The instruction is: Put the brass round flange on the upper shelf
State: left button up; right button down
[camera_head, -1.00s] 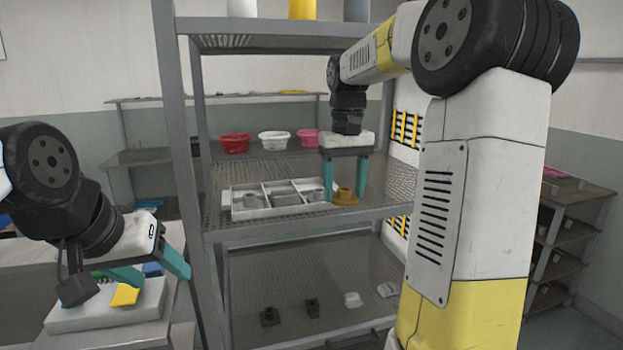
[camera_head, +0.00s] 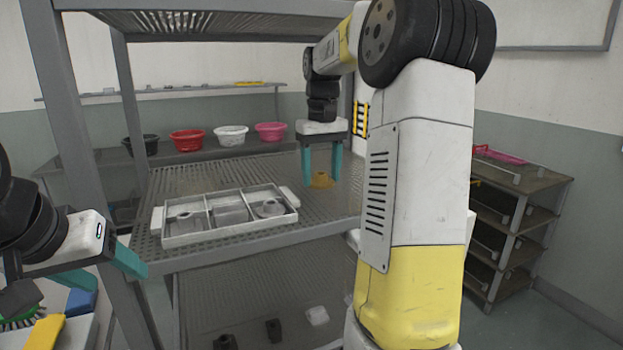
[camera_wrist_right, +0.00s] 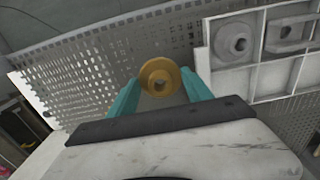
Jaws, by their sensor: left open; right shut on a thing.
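The brass round flange (camera_head: 323,179) is between the teal fingers of my right gripper (camera_head: 322,178), at or just above the perforated upper shelf (camera_head: 215,178). Whether it touches the shelf is unclear. My left gripper (camera_head: 112,268) is open and empty at the lower left, over a surface with a brush and a yellow item.
A grey divided tray (camera_head: 182,238) with grey parts stands on the same shelf, left of the flange. A shelf post (camera_head: 82,150) rises between my left gripper and the tray. Several grey and black parts lie on the lower shelf (camera_head: 250,290). Coloured bowls (camera_head: 188,140) stand behind.

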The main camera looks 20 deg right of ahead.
send_over(347, 190)
jog(key=shift+s+f, duration=0.15)
jog(key=shift+f, duration=2.1)
jog(key=shift+c, duration=2.2)
grip_release()
jog(key=shift+f, duration=0.15)
notch_tip(347, 190, up, 8)
jog(key=shift+f, duration=0.1)
